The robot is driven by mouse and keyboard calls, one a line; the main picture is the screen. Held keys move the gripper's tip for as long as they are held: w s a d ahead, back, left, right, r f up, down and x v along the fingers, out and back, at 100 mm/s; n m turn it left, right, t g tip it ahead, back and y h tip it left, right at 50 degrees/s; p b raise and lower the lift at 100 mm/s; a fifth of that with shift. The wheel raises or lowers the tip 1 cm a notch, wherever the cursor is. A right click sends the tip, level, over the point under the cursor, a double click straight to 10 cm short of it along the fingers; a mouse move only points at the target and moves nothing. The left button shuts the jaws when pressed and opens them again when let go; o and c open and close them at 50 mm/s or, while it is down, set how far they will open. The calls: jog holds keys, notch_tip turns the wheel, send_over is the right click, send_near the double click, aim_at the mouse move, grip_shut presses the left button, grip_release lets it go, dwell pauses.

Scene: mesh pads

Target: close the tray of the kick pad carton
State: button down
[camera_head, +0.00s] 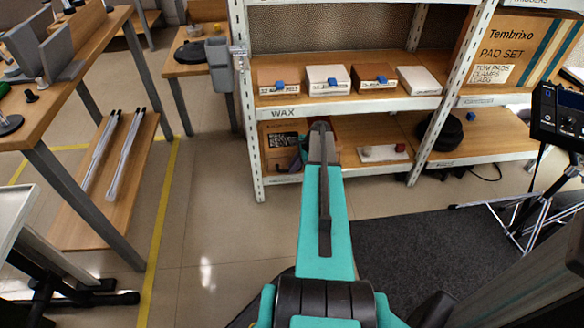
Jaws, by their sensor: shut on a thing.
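A brown carton (278,131) stands at the left end of the lower shelf, below the WAX label. My teal and black arm hides its right part, and I cannot read its print clearly. My gripper (301,154) is at the front of this carton, low down, and is shut on a part there that looks like the carton's tray. The arm and gripper hide most of the held part, so how far the tray stands out cannot be told.
Several small boxes (277,80) line the shelf above. A white and red item (383,152) and a black round thing (445,132) lie to the right. A large Tembrixo carton (505,55) stands at upper right. Workbenches are at left; a dark mat (440,250) covers the right floor.

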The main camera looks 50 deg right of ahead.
jog(key=shift+w+d+r, duration=0.1)
jog(key=shift+w+d, duration=0.15)
jog(key=shift+w, duration=0.1)
jog(key=c, duration=1.9)
grip_release()
jog(key=shift+o, duration=0.7)
jog(key=shift+s, duration=0.1)
jog(key=p+v, duration=0.2)
jog(key=v, duration=0.5)
jog(key=shift+s+r, duration=0.15)
jog(key=shift+r, duration=0.05)
